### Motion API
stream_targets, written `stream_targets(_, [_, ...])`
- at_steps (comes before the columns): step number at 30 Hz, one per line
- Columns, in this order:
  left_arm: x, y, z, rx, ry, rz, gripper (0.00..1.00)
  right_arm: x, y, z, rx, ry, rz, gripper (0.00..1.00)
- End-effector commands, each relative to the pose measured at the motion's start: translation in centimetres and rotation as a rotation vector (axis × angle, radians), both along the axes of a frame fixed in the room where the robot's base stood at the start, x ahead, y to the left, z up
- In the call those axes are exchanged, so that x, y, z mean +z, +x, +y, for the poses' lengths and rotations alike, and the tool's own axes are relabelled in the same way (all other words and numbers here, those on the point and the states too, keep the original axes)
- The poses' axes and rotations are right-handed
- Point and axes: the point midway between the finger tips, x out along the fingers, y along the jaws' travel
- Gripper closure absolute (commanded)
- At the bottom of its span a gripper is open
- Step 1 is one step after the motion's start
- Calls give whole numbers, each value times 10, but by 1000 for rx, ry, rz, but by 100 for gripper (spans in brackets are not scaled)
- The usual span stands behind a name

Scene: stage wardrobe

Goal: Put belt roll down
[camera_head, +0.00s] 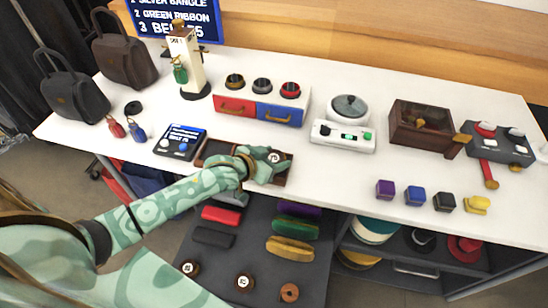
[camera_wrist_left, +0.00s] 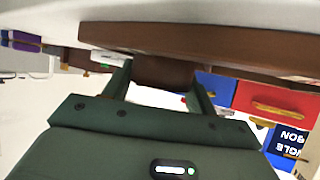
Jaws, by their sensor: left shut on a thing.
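My left gripper (camera_head: 264,160) reaches in over the brown tray (camera_head: 217,149) at the table's front edge. It is shut on a belt roll (camera_head: 276,157), a brown roll with a pale round label, at the tray's right part. In the left wrist view the two dark green fingers (camera_wrist_left: 163,85) hold a dark brown thing (camera_wrist_left: 165,74), with a long brown tray wall (camera_wrist_left: 200,41) close beyond it. I cannot tell whether the roll touches the tray floor. More belt rolls (camera_head: 243,281) lie on the dark lower surface in front. My right gripper is not in view.
A red and blue drawer unit (camera_head: 262,107) stands behind the tray. A screen device (camera_head: 180,142) is at its left. A white box with buttons (camera_head: 343,136) and several small coloured boxes (camera_head: 415,195) are to the right. Table between them is clear.

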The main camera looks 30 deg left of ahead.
Motion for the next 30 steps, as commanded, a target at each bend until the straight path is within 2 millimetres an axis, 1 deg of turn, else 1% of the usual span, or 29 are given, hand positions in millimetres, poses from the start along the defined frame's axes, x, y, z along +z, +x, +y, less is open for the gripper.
stream_targets(5, [-6, 0, 0, 0, 0, 1, 68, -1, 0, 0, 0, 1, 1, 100])
stream_targets(6, [-6, 0, 0, 0, 1, 2, 35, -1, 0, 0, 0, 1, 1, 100])
stream_targets(7, [-7, 0, 0, 0, 2, 3, 26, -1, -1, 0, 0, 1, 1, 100])
stream_targets(8, [-7, -1, 0, 0, 2, 3, 21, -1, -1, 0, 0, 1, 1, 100])
stream_targets(14, [-8, -2, -2, -3, -1, 7, 21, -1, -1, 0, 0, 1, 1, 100])
stream_targets(17, [-1, -3, -3, -5, -2, 7, 21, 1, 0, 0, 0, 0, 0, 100])
stream_targets(20, [9, -18, 0, -5, -3, 8, 21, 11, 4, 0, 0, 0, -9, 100])
stream_targets(24, [29, -47, 10, -3, -2, 5, 21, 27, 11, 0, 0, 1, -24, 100])
stream_targets(30, [50, -83, 21, -1, -1, 2, 21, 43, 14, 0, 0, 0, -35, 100])
